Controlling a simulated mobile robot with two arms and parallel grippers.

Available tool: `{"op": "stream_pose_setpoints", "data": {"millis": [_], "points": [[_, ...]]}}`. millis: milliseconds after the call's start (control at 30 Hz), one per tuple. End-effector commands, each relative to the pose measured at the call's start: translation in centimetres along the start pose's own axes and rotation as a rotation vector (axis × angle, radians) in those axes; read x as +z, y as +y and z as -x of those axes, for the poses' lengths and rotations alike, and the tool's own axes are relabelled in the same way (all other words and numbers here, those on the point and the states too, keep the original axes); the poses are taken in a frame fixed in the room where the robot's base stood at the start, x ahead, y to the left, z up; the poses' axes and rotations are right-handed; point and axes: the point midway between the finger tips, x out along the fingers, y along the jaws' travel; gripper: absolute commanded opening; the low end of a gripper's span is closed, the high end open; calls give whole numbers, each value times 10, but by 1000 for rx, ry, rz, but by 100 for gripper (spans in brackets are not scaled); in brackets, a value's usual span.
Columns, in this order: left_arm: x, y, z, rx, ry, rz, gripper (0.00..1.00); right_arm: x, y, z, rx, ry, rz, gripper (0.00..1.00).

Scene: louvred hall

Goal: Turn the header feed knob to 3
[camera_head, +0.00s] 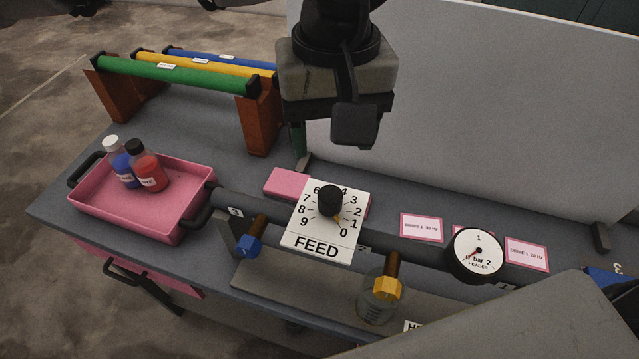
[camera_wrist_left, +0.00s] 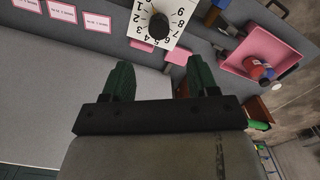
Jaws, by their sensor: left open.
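The header feed knob (camera_head: 330,200) is black and round, on a white FEED dial plate (camera_head: 316,247) with printed numbers. Its yellowish pointer is at about 0, at the plate's lower right. The knob also shows at the top of the left wrist view (camera_wrist_left: 159,27). My left gripper (camera_wrist_left: 158,82) is open and empty, its two dark green fingers apart. In the head view my left gripper (camera_head: 326,130) hangs above and behind the plate, clear of the knob, with its fingers mostly hidden. My right gripper is not in view.
A header gauge (camera_head: 477,254) stands right of the dial. A blue valve handle (camera_head: 249,246) and a yellow one (camera_head: 388,289) are in front. A pink tray (camera_head: 130,205) with two bottles is at left. Coloured rollers (camera_head: 175,75) stand behind. A grey panel (camera_head: 470,120) rises at the back.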

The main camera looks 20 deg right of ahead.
Motion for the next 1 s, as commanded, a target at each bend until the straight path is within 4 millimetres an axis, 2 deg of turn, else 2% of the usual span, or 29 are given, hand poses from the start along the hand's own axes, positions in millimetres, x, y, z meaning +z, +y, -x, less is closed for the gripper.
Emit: {"op": "stream_pose_setpoints", "data": {"millis": [167, 267, 400, 600, 767, 1000], "points": [[1, 0, -22, -3, -3, -3, 59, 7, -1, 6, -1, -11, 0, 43], [1, 0, -42, -3, -3, -3, 59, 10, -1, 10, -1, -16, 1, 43], [1, 0, -68, -2, -2, -3, 59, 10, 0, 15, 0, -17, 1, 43], [0, 1, -95, 2, -2, -4, 59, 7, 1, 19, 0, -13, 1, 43], [0, 1, -104, 4, -1, -3, 59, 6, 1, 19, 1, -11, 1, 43], [0, 1, -105, 4, -1, -3, 59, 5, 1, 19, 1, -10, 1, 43]]}}
